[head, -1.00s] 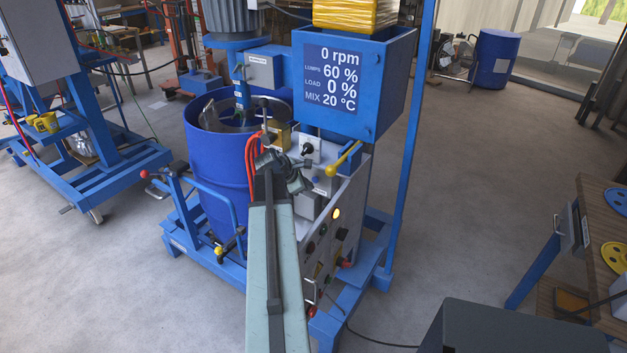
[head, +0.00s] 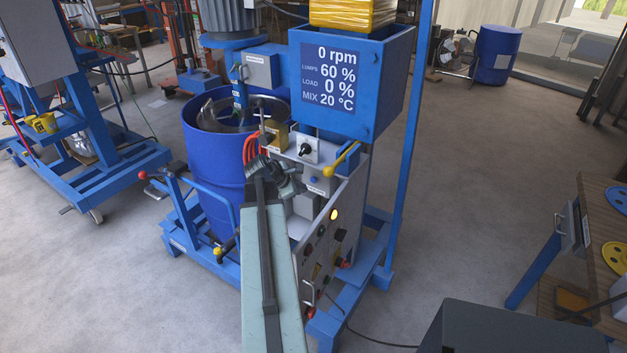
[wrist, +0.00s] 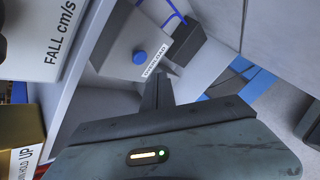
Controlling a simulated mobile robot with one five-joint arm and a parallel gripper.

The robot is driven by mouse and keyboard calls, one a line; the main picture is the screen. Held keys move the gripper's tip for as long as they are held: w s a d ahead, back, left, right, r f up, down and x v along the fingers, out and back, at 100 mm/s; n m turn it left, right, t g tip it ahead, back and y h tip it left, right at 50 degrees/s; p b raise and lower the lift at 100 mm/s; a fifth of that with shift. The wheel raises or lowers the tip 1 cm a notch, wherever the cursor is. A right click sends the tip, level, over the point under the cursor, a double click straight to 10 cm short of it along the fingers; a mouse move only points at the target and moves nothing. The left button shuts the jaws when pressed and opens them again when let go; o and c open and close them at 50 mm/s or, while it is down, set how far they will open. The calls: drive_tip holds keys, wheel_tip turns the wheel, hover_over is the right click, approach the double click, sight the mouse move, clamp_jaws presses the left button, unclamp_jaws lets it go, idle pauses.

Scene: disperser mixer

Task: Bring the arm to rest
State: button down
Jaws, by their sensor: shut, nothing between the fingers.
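My gripper (wrist: 157,90) is shut and empty in the wrist view, its dark fingers together in front of a grey box (wrist: 125,45) with a blue button (wrist: 139,57) and an OVERLOAD label. The fingertips look apart from the button. In the head view my arm reaches up from the bottom over the front of the mixer's control cabinet (head: 338,228). Its dark wrist is beside the cabinet top, and the fingers are hard to make out there. The mixer's display (head: 328,78) reads 0 rpm, lumps 60 %, load 0 %, mix 20 °C.
In the wrist view a FALL cm/s panel (wrist: 45,35) is close at left. Open floor (head: 450,200) lies to the right.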

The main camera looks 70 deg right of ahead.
drive_tip(key=shift+a+f, duration=0.15)
idle(0.5)
drive_tip(key=w+a+r+n+t+p, duration=0.2)
drive_tip(key=w+a, duration=0.4)
drive_tip(key=w, duration=0.4)
drive_tip(key=w+a+r+n+t+p, duration=0.15)
drive_tip(key=w+a, duration=0.35)
drive_tip(key=w, duration=0.6)
drive_tip(key=w+a+r+n+t+y+p, duration=0.1)
drive_tip(key=w+a+p, duration=0.1)
drive_tip(key=w+a, duration=0.55)
drive_tip(key=w+a+n+t+p, duration=0.1)
drive_tip(key=w+a, duration=0.4)
drive_tip(key=a, duration=0.5)
drive_tip(key=w+a+m+y+p, duration=0.1)
drive_tip(key=w+a+y+p, duration=0.1)
drive_tip(key=a, duration=1.2)
drive_tip(key=w+a+m+y+p, duration=0.1)
drive_tip(key=w+a+y, duration=0.1)
drive_tip(key=a, duration=1.1)
drive_tip(key=s+a+m+g+y, duration=0.1)
drive_tip(key=s+a+m, duration=0.2)
drive_tip(key=a+m, duration=0.2)
drive_tip(key=s+a+f+m+g+y, duration=0.1)
drive_tip(key=s+a+m+y, duration=0.1)
drive_tip(key=a+m, duration=0.3)
drive_tip(key=shift+s+a+p, duration=0.3)
drive_tip(key=shift+s+a, duration=0.35)
drive_tip(key=shift+s, duration=0.05)
